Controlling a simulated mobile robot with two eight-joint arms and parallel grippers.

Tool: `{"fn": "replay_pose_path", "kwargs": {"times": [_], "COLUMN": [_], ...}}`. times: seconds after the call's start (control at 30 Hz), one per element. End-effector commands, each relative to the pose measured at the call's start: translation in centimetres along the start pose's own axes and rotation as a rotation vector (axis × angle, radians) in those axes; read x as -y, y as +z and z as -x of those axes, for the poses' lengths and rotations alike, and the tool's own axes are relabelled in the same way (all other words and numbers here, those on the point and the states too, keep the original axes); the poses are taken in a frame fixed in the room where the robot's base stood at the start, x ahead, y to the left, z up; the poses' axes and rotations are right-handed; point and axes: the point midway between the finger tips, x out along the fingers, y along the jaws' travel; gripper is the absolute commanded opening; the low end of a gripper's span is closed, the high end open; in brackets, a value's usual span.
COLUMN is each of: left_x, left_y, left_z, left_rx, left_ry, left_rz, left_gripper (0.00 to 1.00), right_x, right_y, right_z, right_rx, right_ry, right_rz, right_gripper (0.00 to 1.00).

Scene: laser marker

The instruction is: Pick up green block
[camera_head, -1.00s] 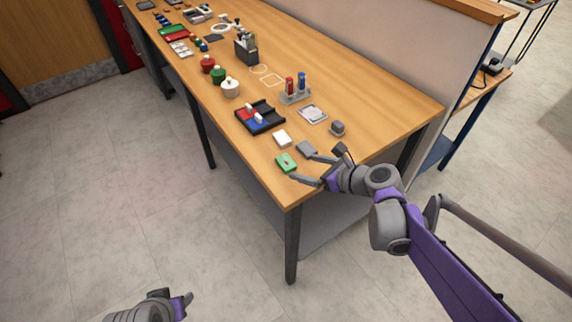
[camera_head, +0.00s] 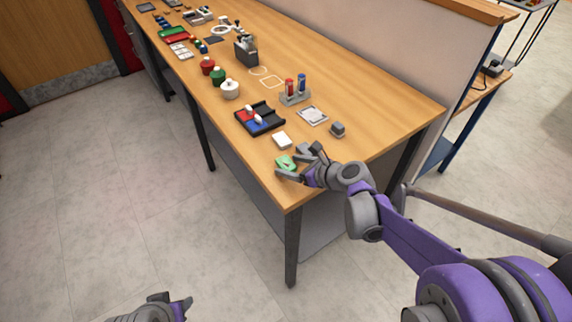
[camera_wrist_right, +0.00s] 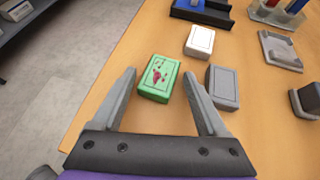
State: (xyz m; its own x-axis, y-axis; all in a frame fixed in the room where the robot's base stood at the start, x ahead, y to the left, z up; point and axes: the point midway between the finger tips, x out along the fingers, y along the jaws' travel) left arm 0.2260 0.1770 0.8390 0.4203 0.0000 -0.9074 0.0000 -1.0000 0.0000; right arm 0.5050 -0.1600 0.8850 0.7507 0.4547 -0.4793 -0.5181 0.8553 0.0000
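The green block (camera_head: 284,162) lies on the table near its front corner. In the right wrist view the green block (camera_wrist_right: 159,78) has dark red marks on top and sits between and a little beyond the open fingers, nearer the left one. My right gripper (camera_head: 288,164) is open around the block's near side; it also shows in the right wrist view (camera_wrist_right: 158,84). No contact is visible. My left gripper (camera_head: 186,304) is at the bottom left, away from the table, and its fingers are too unclear to judge.
A grey block (camera_wrist_right: 222,86) lies just right of the right finger. A white block (camera_wrist_right: 200,41) lies behind the green one. A tray with red and blue sections (camera_head: 260,119) stands farther back, and a small dark grey block (camera_head: 338,129) is to the right. The table edge is close on the left.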

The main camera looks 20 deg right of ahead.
Motion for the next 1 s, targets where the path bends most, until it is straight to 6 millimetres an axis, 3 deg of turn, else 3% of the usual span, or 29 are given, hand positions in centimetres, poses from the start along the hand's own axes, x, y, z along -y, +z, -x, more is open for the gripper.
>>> {"fn": "replay_pose_path", "kwargs": {"times": [0.07,0.4,0.77,1.0], "left_x": [0.0,0.0,0.0,0.0], "left_y": [0.0,0.0,-0.1,-0.5], "left_z": [0.0,0.0,0.1,0.9], "left_rx": [0.0,0.0,-0.001,-0.003], "left_ry": [0.0,0.0,0.0,0.0], "left_rz": [0.0,0.0,0.0,0.0], "left_gripper": [0.5,0.5,0.5,0.5], "right_x": [0.0,0.0,0.0,0.0], "right_y": [0.0,0.0,0.6,4.5], "right_z": [0.0,0.0,0.3,2.5], "right_rx": [0.0,0.0,0.0,0.0], "right_ry": [0.0,0.0,0.0,-0.001], "right_rz": [0.0,0.0,0.0,0.0], "right_gripper": [0.6,0.0,0.0,0.0]}}
